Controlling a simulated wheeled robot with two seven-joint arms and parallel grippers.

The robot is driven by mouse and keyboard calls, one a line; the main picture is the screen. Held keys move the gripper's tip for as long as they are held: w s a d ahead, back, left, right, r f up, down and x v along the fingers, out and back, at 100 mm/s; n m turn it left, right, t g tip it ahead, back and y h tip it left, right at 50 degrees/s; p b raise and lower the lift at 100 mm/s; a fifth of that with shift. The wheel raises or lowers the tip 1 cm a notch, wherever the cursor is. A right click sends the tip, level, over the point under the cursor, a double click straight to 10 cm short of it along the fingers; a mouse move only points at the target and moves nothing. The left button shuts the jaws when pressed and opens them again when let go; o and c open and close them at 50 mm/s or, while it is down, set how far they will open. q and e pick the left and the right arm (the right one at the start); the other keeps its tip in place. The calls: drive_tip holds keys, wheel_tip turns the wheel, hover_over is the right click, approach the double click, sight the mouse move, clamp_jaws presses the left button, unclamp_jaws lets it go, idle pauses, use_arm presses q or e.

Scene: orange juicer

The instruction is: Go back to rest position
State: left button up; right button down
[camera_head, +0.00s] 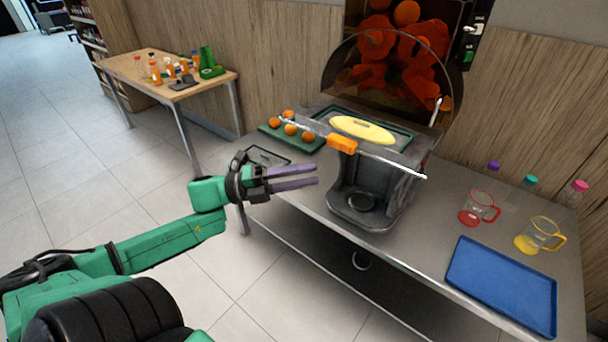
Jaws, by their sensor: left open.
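My left gripper (306,177) is open and empty. Its two purple-grey fingers point right, in front of the counter's near left edge and left of the grey juicer stand (375,190). My green left arm reaches in from the lower left. The orange juicer (398,50), with a clear round cover and oranges and red parts inside, stands at the back of the counter. My right gripper is not in view.
A wooden table (125,68) stands back left. The tiled floor at left is clear.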

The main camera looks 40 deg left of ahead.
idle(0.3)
use_arm(q)
drive_tip(key=w+a+f+n+t+y, duration=0.2)
drive_tip(key=a+f+n+t+y, duration=0.1)
drive_tip(key=a+f+n+y, duration=0.85)
drive_tip(key=s+a+f+n+g+y, duration=0.1)
drive_tip(key=s+a+f+n, duration=0.15)
drive_tip(key=f, duration=0.55)
drive_tip(key=s+a+f+n+g+y, duration=0.1)
drive_tip(key=s+a+f+n, duration=0.15)
drive_tip(key=f, duration=0.55)
drive_tip(key=s+a+f+n+g+y, duration=0.1)
drive_tip(key=s+a+f+n+y, duration=0.15)
drive_tip(key=f, duration=0.55)
drive_tip(key=s+d+f+n+g, duration=0.3)
drive_tip(key=s+d+f, duration=0.1)
drive_tip(key=s+f, duration=0.4)
drive_tip(key=s+d+f+n+g, duration=0.2)
drive_tip(key=s+d+f+g, duration=0.3)
drive_tip(key=f, duration=0.4)
drive_tip(key=s+d+f+n+g, duration=0.1)
drive_tip(key=s+d+f+g, duration=0.1)
drive_tip(key=s+d+f, duration=0.2)
drive_tip(key=s+d+f+n+g+h, duration=0.1)
drive_tip(key=s+d+f+n, duration=0.1)
drive_tip(key=s+d+f, duration=0.2)
drive_tip(key=s+d, duration=0.3)
drive_tip(key=s, duration=0.3)
drive_tip(key=shift+f+g, duration=0.25)
drive_tip(key=shift+g, duration=0.15)
